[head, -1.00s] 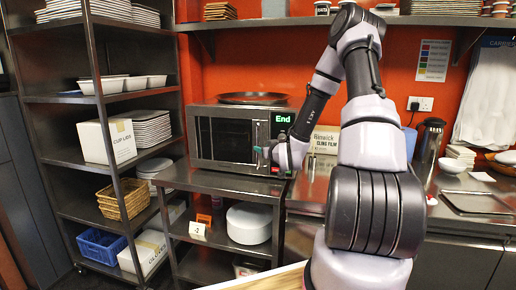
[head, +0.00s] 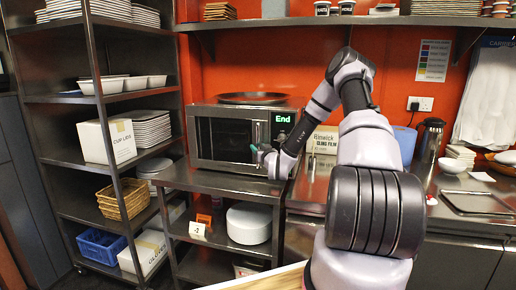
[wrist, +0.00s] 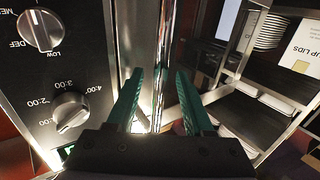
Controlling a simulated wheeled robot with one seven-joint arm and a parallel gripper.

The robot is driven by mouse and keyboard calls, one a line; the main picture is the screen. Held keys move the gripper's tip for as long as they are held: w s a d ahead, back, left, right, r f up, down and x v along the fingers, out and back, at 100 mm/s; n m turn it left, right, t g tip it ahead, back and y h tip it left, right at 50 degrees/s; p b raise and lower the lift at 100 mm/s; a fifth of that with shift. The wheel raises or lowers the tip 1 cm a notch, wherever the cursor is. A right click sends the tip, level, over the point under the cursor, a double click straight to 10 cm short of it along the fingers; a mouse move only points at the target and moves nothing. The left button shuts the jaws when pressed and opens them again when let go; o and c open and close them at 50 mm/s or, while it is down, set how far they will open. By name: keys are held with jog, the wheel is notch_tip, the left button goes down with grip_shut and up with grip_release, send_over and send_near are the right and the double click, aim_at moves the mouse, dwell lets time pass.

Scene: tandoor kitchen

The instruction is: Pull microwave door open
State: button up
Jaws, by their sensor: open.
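The microwave (head: 222,140) is steel with a dark window, and its door looks shut. Its control panel, with knobs (wrist: 72,110), fills the left of the wrist view. A bright upright metal bar (wrist: 158,55), seemingly the door handle, runs between the fingertips in that view. My gripper (head: 257,151) is at the microwave's front, by the door's right edge. In the wrist view its green fingers (wrist: 160,74) are open, one on each side of the bar. I cannot tell whether they touch it.
The microwave stands on a steel shelf unit (head: 215,183) with a round pan (head: 252,98) on top. A rack (head: 100,165) with boxes, plates and baskets stands to the left. A counter with a flask (head: 428,145) is to the right. A cling film box (head: 325,140) is close beside my wrist.

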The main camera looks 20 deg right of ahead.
jog(key=shift+w, duration=0.75)
grip_shut()
dwell(0.9)
